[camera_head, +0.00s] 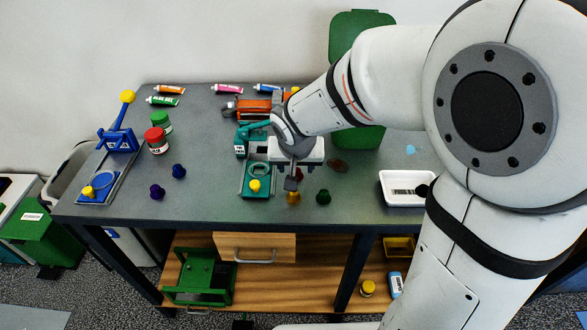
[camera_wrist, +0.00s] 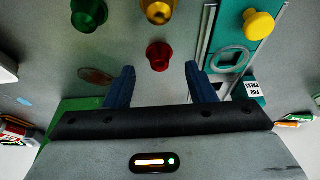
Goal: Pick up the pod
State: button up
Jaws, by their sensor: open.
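Several small flanged pods stand on the grey table. In the wrist view a red pod (camera_wrist: 159,56) lies just beyond my open, empty gripper (camera_wrist: 159,70), centred between the blue fingertips. A gold pod (camera_wrist: 158,9) and a green pod (camera_wrist: 88,14) are farther off, at the top edge. In the head view my gripper (camera_head: 292,180) points down near the table, just behind the gold pod (camera_head: 293,198); the green pod (camera_head: 323,197) is to its right. A purple pod (camera_head: 157,191) and a blue pod (camera_head: 179,171) stand at the left.
A teal press (camera_head: 257,180) with a yellow knob (camera_head: 255,186) is beside my gripper on the left. A flat reddish-brown patch (camera_head: 338,165) lies to the right. A white tray (camera_head: 403,202) is farther right. Jars (camera_head: 156,141) and a blue stand (camera_head: 119,140) are at the left.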

jog(key=x, duration=0.3)
jog(key=shift+w+f, duration=0.2)
jog(key=shift+f, duration=0.1)
jog(key=shift+c, duration=0.4)
jog(key=c, duration=0.8)
